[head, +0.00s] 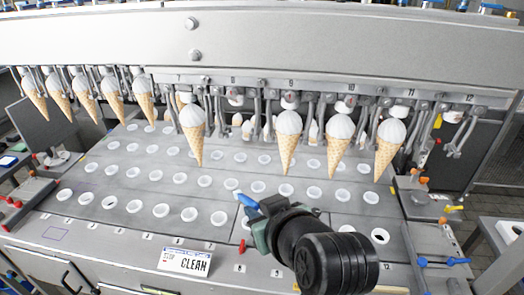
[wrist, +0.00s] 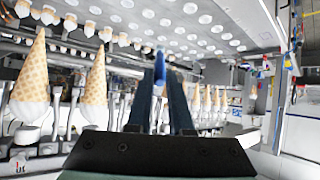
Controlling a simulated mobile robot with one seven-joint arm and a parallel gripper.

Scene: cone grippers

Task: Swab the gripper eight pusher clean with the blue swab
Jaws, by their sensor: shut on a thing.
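My gripper (head: 248,204) is shut on the blue swab (head: 232,197) above the perforated plate, in front of and below the row of cone grippers. In the wrist view the blue swab (wrist: 159,75) sticks out between the two dark fingers. Gripper eight (head: 234,92) is under the label 8 and holds no cone. Its pale pusher (head: 235,99) shows between the hanging prongs, and the swab is well apart from it. I cannot tell from here how dirty the pusher is.
Cones with white tops hang on both sides of gripper eight, the nearest being the left cone (head: 192,122) and right cone (head: 289,130). The plate (head: 120,180) has rows of white-rimmed holes. A "CLEAN" sign (head: 185,261) sits at the front edge. The wrist view appears upside down.

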